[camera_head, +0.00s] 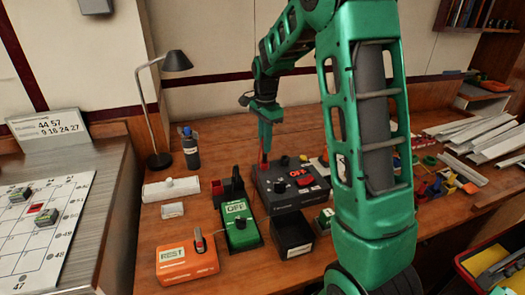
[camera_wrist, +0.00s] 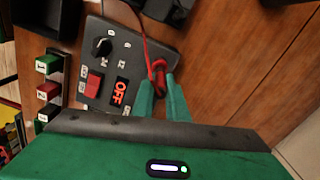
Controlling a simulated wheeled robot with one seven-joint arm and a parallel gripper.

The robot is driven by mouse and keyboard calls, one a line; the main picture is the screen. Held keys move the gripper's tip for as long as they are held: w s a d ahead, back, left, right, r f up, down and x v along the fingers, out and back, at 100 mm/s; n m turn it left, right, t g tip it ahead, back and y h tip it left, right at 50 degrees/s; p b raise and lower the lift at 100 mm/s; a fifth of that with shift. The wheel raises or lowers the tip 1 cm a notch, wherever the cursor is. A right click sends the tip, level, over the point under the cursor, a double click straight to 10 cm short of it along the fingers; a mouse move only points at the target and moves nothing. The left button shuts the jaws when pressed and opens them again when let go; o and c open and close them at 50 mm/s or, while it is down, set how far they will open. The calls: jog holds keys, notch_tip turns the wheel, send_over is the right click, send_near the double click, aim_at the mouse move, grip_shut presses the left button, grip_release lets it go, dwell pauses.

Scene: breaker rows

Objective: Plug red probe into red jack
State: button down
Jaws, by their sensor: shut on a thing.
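The red probe (camera_head: 263,158) is in my gripper (camera_head: 265,146), upright at the far left corner of a dark grey panel box (camera_head: 288,197). In the wrist view the probe (camera_wrist: 158,76) sits between the two green fingertips of my gripper (camera_wrist: 162,92), with a red lead running from it. The probe's tip is hidden, so I cannot tell whether it is in a hole. No red jack shows clearly. The grey box (camera_wrist: 125,57) has a black knob, a red switch and a red "OFF" display.
A green meter (camera_head: 240,226) reading "OFF", an orange "REST" box (camera_head: 186,262) and an open black bin (camera_head: 292,236) stand in front. A bottle (camera_head: 191,148) and lamp (camera_head: 152,120) stand left. Loose coloured parts and pale strips lie right. Bare wood lies behind my gripper.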

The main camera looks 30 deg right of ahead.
aim_at(265, 160)
jog(key=shift+f, duration=1.45)
jog(key=c, duration=1.7)
grip_release()
jog(key=shift+f, duration=0.1)
jog(key=shift+c, duration=0.2)
notch_tip(265, 160, up, 11)
jog(key=shift+f, duration=0.1)
jog(key=shift+r, duration=0.7)
jog(key=shift+s, duration=0.1)
